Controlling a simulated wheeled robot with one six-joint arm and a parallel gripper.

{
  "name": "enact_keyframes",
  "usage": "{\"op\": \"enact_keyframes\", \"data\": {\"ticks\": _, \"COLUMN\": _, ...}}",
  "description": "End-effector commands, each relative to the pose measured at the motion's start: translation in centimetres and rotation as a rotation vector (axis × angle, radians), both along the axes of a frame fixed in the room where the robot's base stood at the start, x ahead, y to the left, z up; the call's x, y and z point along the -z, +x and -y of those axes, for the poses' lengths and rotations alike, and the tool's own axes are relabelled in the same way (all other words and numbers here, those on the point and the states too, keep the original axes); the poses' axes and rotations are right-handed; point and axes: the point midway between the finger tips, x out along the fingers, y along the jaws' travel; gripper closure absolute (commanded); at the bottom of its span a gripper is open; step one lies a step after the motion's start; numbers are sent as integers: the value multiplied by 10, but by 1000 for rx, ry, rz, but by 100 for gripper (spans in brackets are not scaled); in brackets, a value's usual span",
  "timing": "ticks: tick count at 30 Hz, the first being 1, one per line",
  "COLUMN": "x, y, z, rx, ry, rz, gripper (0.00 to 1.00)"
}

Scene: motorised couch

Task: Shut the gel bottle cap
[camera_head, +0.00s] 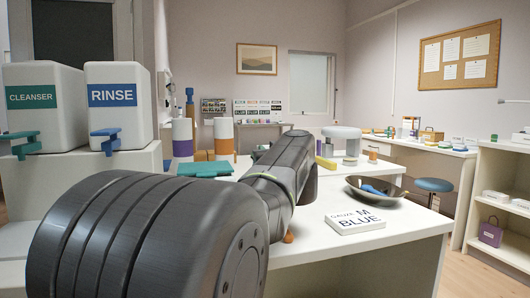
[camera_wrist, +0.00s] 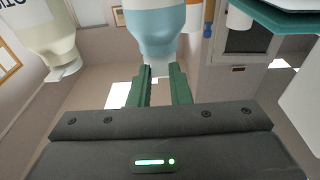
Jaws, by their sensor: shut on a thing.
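The wrist view appears upside down, with ceiling lights low in the picture. A light-blue bottle (camera_wrist: 157,28) at top centre has a pale cap (camera_wrist: 160,69) on its neck end, pointing down the picture. I cannot read a label on it, so I cannot confirm it is the gel bottle. My gripper (camera_wrist: 161,77) has its green fingers closed in on the sides of that cap. Whether the cap is fully seated is not clear. In the head view my arm hides the gripper, and I cannot make out this bottle there.
A cream bottle (camera_wrist: 45,32) with a pale cap stands beside the blue one. In the head view, CLEANSER (camera_head: 40,105) and RINSE (camera_head: 117,98) dispensers stand at left. A gauze box (camera_head: 355,221) and metal bowl (camera_head: 376,193) lie on the counter at right.

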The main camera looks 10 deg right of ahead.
Motion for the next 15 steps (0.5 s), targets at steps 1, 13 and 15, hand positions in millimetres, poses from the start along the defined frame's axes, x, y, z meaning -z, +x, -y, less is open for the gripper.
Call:
{"op": "enact_keyframes", "data": {"ticks": 1, "x": 2, "y": 0, "z": 0, "rx": 1, "ry": 0, "rz": -3, "gripper": 100}}
{"op": "enact_keyframes", "data": {"ticks": 13, "x": 1, "y": 0, "z": 0, "rx": 1, "ry": 1, "rz": -2, "gripper": 60}}
{"op": "enact_keyframes", "data": {"ticks": 15, "x": 1, "y": 0, "z": 0, "rx": 1, "ry": 1, "rz": -2, "gripper": 60}}
